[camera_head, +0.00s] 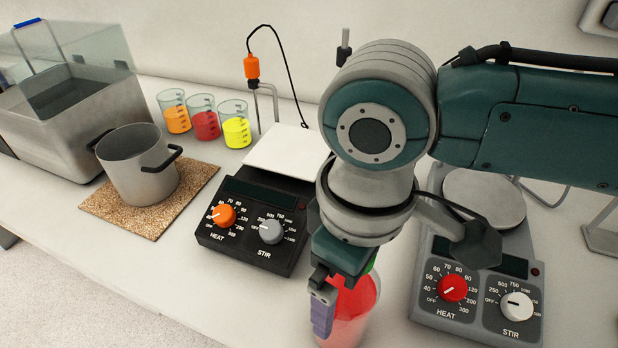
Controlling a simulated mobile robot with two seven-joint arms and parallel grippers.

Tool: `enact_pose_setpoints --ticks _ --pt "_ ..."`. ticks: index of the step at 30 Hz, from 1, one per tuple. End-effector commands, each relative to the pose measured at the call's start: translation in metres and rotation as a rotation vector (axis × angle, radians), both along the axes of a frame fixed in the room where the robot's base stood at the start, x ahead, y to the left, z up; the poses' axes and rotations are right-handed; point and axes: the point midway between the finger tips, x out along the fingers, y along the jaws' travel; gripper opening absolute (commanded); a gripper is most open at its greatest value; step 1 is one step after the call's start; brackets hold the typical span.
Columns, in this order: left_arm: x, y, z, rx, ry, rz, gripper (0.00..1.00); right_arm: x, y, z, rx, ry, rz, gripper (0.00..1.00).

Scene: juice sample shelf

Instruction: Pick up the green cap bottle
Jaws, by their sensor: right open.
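A clear vessel with red liquid (352,312) stands on the bench at the bottom centre, partly hidden by my right gripper. A small green patch (372,263) shows just above it, beside the gripper. It may be the green cap, but the gripper covers most of it and the vessel's top. My right gripper (328,304) points down and is open. One finger with a purple pad shows in front of the vessel's left side, and the other finger is hidden. Whether it touches the vessel cannot be told. My left gripper is out of view.
A black hotplate (250,240) stands just left of my gripper, a grey hotplate (475,303) just right. Three beakers, orange (177,120), red (206,124) and yellow (236,131), stand behind. A pot (135,165) sits on a cork mat (110,212) near a metal bath (75,130).

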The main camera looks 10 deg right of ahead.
Motion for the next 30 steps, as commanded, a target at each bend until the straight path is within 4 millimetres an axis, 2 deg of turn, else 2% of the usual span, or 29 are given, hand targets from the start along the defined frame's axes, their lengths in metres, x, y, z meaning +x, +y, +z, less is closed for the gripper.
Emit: enact_pose_setpoints --ticks 2,27,28,30 --pt "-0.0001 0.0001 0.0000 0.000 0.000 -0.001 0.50 -0.0001 0.0001 0.0002 0.000 0.000 0.000 0.98" --pt "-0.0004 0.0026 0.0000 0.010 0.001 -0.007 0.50 0.0000 0.0000 0.0009 0.000 0.000 0.000 0.03" --pt "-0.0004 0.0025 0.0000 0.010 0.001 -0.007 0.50 0.0001 0.0001 0.0009 0.000 0.000 0.000 0.00" --pt "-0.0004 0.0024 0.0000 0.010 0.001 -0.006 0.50 0.0001 0.0001 0.0009 0.000 0.000 0.000 0.00"
